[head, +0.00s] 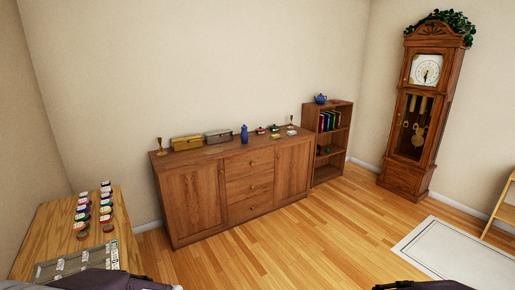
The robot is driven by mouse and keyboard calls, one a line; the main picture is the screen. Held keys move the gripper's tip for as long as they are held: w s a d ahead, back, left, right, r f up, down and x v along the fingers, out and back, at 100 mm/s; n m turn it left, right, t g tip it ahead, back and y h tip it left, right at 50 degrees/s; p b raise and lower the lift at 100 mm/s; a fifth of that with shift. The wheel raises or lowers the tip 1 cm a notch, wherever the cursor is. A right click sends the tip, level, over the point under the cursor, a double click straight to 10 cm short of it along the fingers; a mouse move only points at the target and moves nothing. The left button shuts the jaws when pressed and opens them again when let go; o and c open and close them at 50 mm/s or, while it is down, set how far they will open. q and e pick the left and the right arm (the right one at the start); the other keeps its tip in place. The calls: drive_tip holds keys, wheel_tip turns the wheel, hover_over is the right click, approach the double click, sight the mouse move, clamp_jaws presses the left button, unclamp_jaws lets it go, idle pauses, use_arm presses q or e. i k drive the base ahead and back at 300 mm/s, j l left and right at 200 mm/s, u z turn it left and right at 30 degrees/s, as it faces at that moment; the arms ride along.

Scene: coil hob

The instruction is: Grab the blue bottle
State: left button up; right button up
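The blue bottle (244,134) stands upright on top of the brown wooden sideboard (220,189), near the middle of its top. It looks small and far off across the room. Dark parts of my own arms show at the bottom edge, one at the lower left and one at the lower right. Neither gripper's fingers can be seen, and nothing of mine is near the bottle.
On the sideboard are a yellow box (187,143), a grey box (219,136), candlesticks and small dishes. A low bookshelf (341,143) and tall clock (424,107) stand right. A table with jars (62,226) is at left. Open wooden floor lies before the sideboard.

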sight(244, 136)
drive_tip(key=i+u, duration=0.1)
drive_tip(key=i, duration=1.15)
drive_tip(key=i+l+u, duration=0.1)
drive_tip(key=i, duration=1.1)
drive_tip(key=i+l+u, duration=0.15)
drive_tip(key=i+u, duration=0.3)
drive_tip(key=i+l+u, duration=0.45)
drive_tip(key=i, duration=0.2)
drive_tip(key=i+l+u, duration=0.45)
drive_tip(key=i+l, duration=0.15)
drive_tip(key=l, duration=0.2)
drive_tip(key=i+l, duration=0.15)
drive_tip(key=l, duration=0.2)
drive_tip(key=u, duration=0.05)
